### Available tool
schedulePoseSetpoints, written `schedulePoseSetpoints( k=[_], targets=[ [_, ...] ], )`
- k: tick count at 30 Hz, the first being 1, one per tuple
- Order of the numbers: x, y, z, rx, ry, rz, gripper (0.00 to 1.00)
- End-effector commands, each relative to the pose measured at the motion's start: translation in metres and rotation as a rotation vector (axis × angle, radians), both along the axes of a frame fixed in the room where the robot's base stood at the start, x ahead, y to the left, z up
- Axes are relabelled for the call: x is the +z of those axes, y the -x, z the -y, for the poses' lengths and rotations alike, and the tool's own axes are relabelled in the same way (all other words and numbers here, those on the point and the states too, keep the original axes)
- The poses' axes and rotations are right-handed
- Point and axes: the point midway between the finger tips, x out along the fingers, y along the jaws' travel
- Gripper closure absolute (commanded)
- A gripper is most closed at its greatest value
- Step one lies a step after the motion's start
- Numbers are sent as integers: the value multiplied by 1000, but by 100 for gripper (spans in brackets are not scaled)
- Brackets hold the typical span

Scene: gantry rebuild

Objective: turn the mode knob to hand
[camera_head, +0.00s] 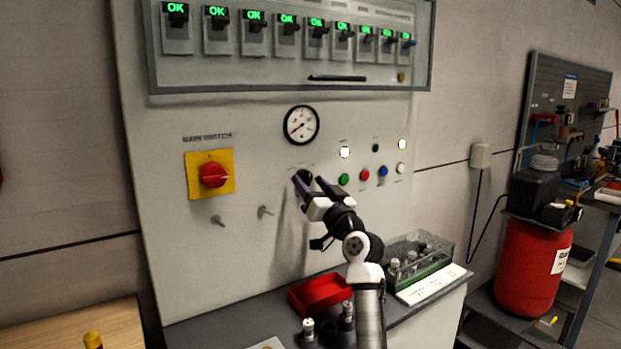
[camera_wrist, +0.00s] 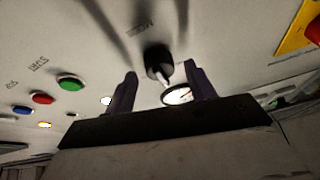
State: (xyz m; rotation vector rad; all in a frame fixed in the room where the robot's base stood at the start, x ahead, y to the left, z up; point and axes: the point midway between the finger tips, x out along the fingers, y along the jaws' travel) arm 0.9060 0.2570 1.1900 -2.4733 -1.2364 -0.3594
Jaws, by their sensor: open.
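The mode knob (camera_wrist: 157,60) is a black round knob with a pale pointer mark, on the pale panel (camera_head: 250,130). In the wrist view, which is turned upside down, it lies between and ahead of the two dark fingers. My gripper (camera_head: 311,184) is open and empty in front of the panel, below the gauge; it also shows in the wrist view (camera_wrist: 161,76). In the head view the fingers largely cover the knob. I cannot tell whether a finger touches it.
Green (camera_head: 344,179), red (camera_head: 364,174) and blue (camera_head: 383,171) buttons sit right of my gripper. A gauge (camera_head: 301,125) is above. A red main switch (camera_head: 213,175) on a yellow plate is left. A red tray (camera_head: 321,292) stands on the bench below.

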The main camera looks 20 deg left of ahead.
Motion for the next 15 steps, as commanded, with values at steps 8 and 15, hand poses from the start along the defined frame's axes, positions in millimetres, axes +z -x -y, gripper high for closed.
schedulePoseSetpoints(
  k=[8, 15],
  targets=[
    [2, -4, -6, 0, 1, 1, 45],
    [2, -4, -5, 0, 0, 0, 62]
  ],
)
